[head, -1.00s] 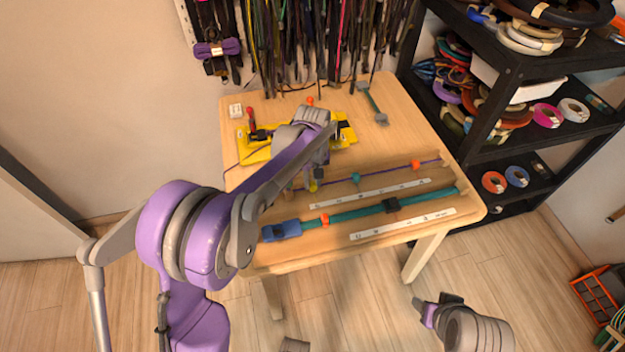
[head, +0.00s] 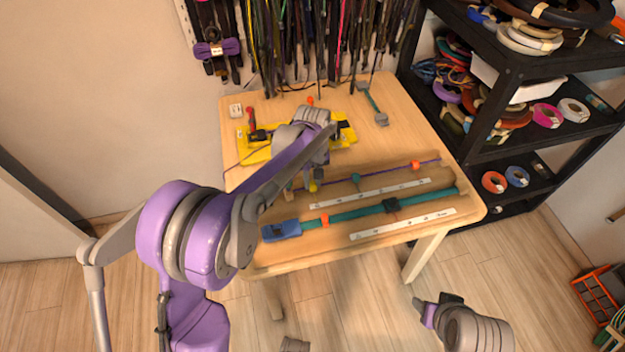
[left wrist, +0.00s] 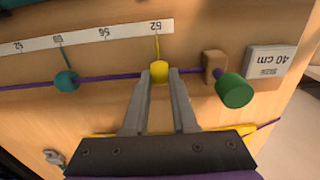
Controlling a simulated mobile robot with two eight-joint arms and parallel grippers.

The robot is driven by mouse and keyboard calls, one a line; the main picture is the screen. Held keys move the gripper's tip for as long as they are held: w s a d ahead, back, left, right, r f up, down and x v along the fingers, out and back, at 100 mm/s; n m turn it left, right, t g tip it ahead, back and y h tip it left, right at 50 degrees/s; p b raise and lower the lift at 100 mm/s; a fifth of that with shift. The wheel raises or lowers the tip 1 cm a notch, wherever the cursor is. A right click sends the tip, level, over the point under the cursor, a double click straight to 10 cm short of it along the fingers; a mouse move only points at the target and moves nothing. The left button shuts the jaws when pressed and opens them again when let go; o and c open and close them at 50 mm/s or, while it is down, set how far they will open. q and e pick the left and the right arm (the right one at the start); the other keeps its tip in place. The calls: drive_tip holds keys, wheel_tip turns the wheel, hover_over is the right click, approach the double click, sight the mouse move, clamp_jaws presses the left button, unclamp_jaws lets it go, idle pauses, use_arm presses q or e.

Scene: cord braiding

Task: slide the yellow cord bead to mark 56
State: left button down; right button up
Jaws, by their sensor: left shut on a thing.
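The yellow cord bead (left wrist: 159,72) sits on the purple cord (left wrist: 110,77) in the left wrist view, and its thin yellow pointer reaches up to the white ruler (left wrist: 80,38). The pointer is at the rightmost printed label; a label that looks like 56 lies to its left. My left gripper (left wrist: 161,80) is shut on the bead from both sides. In the head view the bead (head: 313,187) shows just below my left gripper (head: 313,176), mostly hidden by the arm. My right gripper (head: 437,308) is low beside the table's front edge, away from the cords; its jaw opening is unclear.
A teal bead (left wrist: 67,81) is on the same cord, left of the yellow one. A wooden block (left wrist: 214,67) and green knob (left wrist: 234,90) stand to the right. A teal strap (head: 350,213) with a blue clamp (head: 281,231) lies in front.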

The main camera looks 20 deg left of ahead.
sight(334, 185)
use_arm(q)
drive_tip(key=w+d, duration=0.1)
drive_tip(key=d, duration=0.1)
drive_tip(key=w+d, duration=0.2)
drive_tip(key=d, duration=0.1)
drive_tip(key=shift+w+d, duration=0.15)
drive_tip(key=shift+d, duration=0.15)
drive_tip(key=c, duration=0.7)
unclamp_jaws()
wheel_tip(334, 185, up, 11)
drive_tip(key=shift+f+p, duration=0.1)
drive_tip(key=shift+p, duration=0.35)
